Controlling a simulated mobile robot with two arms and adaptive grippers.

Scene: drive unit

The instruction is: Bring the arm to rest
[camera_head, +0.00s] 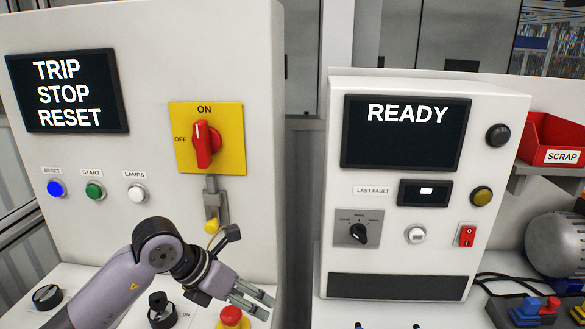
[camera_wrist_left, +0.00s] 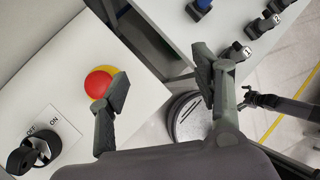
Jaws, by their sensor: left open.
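My left gripper (camera_head: 252,302) is open and empty in the head view, low in the middle, close to a red mushroom button (camera_head: 231,316) on the sloped white desk. In the left wrist view the two fingers of my left gripper (camera_wrist_left: 162,80) are spread apart. The red button (camera_wrist_left: 98,84) on its yellow base shows beside the left finger, and I cannot tell the exact gap. My left arm reaches over the desk from the lower left. A dark arm-like part, seemingly my right gripper (camera_wrist_left: 255,99), shows at the right; its jaws are unclear.
The right cabinet's screen (camera_head: 404,134) reads READY. Black desk knobs (camera_head: 47,297) stand near my arm. A red SCRAP bin (camera_head: 553,140) is far right.

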